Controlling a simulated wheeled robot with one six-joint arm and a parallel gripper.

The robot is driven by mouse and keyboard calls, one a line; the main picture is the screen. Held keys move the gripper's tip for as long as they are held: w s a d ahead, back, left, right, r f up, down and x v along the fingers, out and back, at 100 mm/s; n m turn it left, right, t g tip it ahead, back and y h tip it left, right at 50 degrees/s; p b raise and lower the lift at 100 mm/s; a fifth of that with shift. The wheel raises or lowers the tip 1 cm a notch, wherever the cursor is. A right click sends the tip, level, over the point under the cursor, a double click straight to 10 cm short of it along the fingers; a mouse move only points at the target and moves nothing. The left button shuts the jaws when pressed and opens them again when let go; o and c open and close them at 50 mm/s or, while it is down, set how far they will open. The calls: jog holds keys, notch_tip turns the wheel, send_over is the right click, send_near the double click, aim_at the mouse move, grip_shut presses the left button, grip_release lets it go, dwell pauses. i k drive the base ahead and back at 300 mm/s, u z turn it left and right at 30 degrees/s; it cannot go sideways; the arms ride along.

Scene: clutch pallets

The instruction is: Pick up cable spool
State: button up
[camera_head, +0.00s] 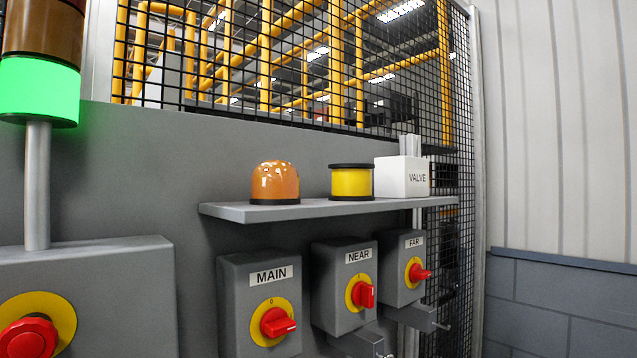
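The cable spool (351,183) appears to be the short yellow cylinder with black rims at top and bottom. It stands upright on the narrow grey shelf (250,213), in the middle of the row of things there. An orange dome (275,183) stands to its left, with a gap between them. A white box labelled VALVE (402,178) stands close on its right, with pale upright pieces sticking out of its top. My gripper is not in view.
Below the shelf are grey switch boxes labelled MAIN (232,304), NEAR (337,313) and FAR (399,293), with red knobs. At left are a grey box with a red button (27,340) and a pole-mounted green light (40,90). Black mesh fencing (300,60) rises behind.

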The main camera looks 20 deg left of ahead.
aim_at(350, 182)
jog(key=u, duration=0.5)
jog(key=k, duration=1.2)
jog(key=z, duration=0.05)
jog(key=i, duration=0.5)
jog(key=z, duration=0.75)
jog(key=i, duration=0.7)
jog(key=u, duration=0.45)
jog(key=i, duration=0.6)
jog(key=u, duration=0.6)
